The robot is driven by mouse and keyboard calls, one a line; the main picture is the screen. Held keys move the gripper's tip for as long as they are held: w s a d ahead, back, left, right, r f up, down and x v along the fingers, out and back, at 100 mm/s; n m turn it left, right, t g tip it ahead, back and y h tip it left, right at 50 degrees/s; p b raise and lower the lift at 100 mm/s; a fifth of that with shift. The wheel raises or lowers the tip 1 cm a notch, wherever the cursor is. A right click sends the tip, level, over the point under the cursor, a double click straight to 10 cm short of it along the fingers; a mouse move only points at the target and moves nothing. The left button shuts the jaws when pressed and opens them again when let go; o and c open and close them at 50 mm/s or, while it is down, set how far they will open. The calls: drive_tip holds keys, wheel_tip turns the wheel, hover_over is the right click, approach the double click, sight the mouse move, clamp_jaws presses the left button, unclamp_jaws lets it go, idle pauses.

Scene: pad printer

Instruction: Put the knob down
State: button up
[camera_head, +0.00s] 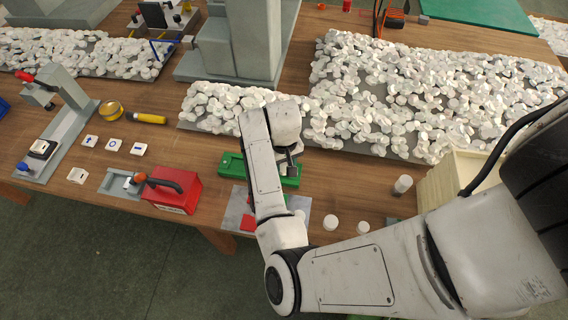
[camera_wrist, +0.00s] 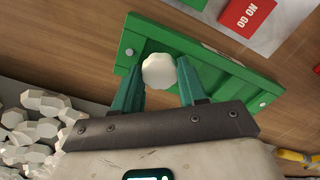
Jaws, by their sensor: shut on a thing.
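In the wrist view, a white faceted knob (camera_wrist: 159,71) sits between the tips of my gripper's two green fingers (camera_wrist: 160,68). The gripper is shut on it. Behind the knob is a green tray (camera_wrist: 132,42) with screws at its corners. I cannot tell whether the knob touches the tray. In the head view, the green tray (camera_head: 232,166) lies on the wooden bench, and my arm covers part of it. The gripper's fingers and the held knob are hidden behind my arm there.
A grey plate (camera_head: 235,212) with a red NO GO patch (camera_wrist: 246,14) lies beside the tray. Loose white knobs (camera_head: 330,222) stand to the right. A large heap of white pieces (camera_head: 430,90) lies behind. A red box (camera_head: 172,190) stands left; a cream bin (camera_head: 455,172) stands right.

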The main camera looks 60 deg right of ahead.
drive_tip(key=shift+f, duration=0.45)
drive_tip(key=shift+f, duration=0.3)
drive_tip(key=shift+s+f, duration=0.15)
drive_tip(key=shift+f, duration=0.2)
drive_tip(key=o, duration=1)
drive_tip(key=shift+s+f+b, duration=0.1)
drive_tip(key=shift+f+b, duration=0.05)
drive_tip(key=shift+b, duration=0.2)
wheel_tip(320, 180, up, 13)
drive_tip(key=s+d+r+n+t+h, duration=0.1)
drive_tip(key=d+r+n+h, duration=0.1)
drive_tip(key=d+r+h, duration=0.3)
drive_tip(key=s+a+f+n+y, duration=0.1)
drive_tip(key=s+a+f, duration=0.2)
drive_tip(key=s+a, duration=0.1)
drive_tip(key=s+a+f+n+y, duration=0.2)
drive_tip(key=s+a+f, duration=0.2)
drive_tip(key=a, duration=0.3)
drive_tip(key=s+a+f+n+y, duration=0.1)
drive_tip(key=s+a+f, duration=0.2)
drive_tip(key=s+a, duration=0.1)
drive_tip(key=shift+s+a+f+n+y, duration=0.1)
drive_tip(key=shift+a+f+n+y, duration=0.1)
drive_tip(key=shift+a, duration=0.2)
drive_tip(key=shift+s+a+f+n+y, duration=0.1)
drive_tip(key=shift+a+y, duration=0.1)
drive_tip(key=shift+a, duration=0.15)
